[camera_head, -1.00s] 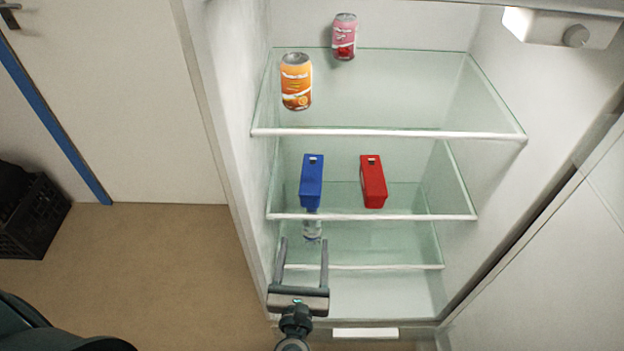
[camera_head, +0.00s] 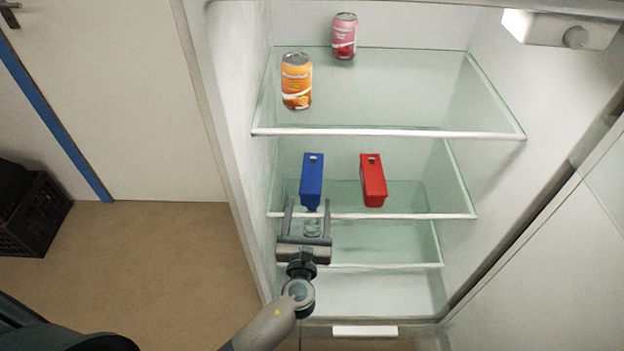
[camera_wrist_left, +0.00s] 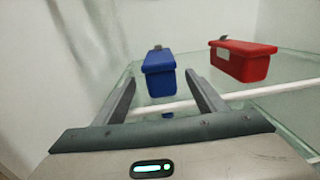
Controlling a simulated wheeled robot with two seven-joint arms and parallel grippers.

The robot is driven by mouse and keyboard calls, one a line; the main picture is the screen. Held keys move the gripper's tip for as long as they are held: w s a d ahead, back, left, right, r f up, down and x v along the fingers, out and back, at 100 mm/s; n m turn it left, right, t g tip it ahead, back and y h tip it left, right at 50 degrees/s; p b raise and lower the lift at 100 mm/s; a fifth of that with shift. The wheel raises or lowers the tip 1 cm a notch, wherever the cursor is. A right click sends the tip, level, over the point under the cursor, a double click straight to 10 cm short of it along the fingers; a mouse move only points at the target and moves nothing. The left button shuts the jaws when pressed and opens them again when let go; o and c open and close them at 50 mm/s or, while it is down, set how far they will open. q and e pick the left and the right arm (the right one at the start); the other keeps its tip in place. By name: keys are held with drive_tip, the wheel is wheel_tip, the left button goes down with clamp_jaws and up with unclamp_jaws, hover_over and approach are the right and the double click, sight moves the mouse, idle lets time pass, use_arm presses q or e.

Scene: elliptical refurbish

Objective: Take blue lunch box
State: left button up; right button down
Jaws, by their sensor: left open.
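The blue lunch box (camera_head: 312,180) stands on the middle glass shelf of the fridge, near its front left. In the left wrist view the blue lunch box (camera_wrist_left: 159,73) shows ahead, between the two fingers. My left gripper (camera_head: 308,203) is open and empty, just in front of the blue box and apart from it. Its fingers (camera_wrist_left: 160,90) point at the box. A red lunch box (camera_head: 373,181) stands to the right on the same shelf; it also shows in the left wrist view (camera_wrist_left: 243,61). My right gripper is not in view.
An orange can (camera_head: 296,82) and a pink can (camera_head: 344,37) stand on the top shelf (camera_head: 400,133). The fridge's left wall (camera_head: 238,150) is close to my gripper. A black crate (camera_head: 30,215) is on the floor.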

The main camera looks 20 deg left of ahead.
sight(310, 199)
use_arm(q)
drive_tip(key=shift+w, duration=0.25)
drive_tip(key=shift+x, duration=2.6)
drive_tip(key=shift+f, duration=0.15)
drive_tip(key=c, duration=1.5)
